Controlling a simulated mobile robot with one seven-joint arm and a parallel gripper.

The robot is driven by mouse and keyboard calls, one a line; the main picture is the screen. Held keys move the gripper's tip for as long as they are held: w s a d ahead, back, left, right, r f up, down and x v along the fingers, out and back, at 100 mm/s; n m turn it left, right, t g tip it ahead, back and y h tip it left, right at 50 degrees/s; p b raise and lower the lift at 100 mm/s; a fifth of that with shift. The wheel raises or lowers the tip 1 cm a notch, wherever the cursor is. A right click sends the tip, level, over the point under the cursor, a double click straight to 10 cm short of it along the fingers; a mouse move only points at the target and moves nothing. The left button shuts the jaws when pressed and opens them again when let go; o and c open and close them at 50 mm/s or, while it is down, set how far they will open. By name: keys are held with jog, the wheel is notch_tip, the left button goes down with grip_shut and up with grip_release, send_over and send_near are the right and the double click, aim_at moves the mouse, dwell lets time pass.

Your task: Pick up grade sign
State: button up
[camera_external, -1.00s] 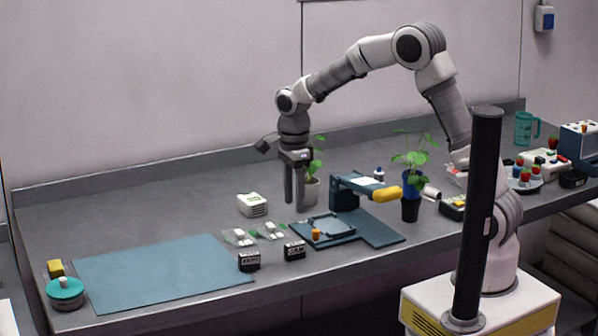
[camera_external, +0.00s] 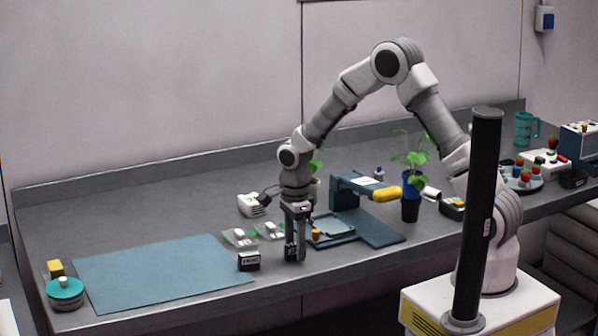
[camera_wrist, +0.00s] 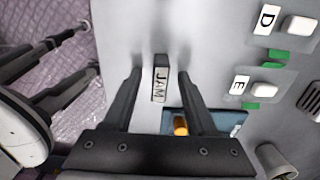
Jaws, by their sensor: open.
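A small black sign with a white label reading JAM (camera_wrist: 160,85) stands between my gripper's fingers in the wrist view. In the external view it is mostly hidden behind the fingers at the table's front edge. My gripper (camera_external: 295,256) points straight down there, its fingertips low near the tabletop. In the wrist view my gripper (camera_wrist: 160,78) is open, with one dark finger on each side of the sign and gaps still showing. A second black sign with a white label (camera_external: 249,262) stands to the left; its text is too small to read surely.
A blue mat (camera_external: 160,272) lies to the left. White pieces with green parts (camera_external: 240,238) lie behind the signs, beside letter labels D (camera_wrist: 267,19) and E (camera_wrist: 239,85).

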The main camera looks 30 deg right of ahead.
grip_shut()
jog(key=shift+r, duration=0.1)
dwell(0.4)
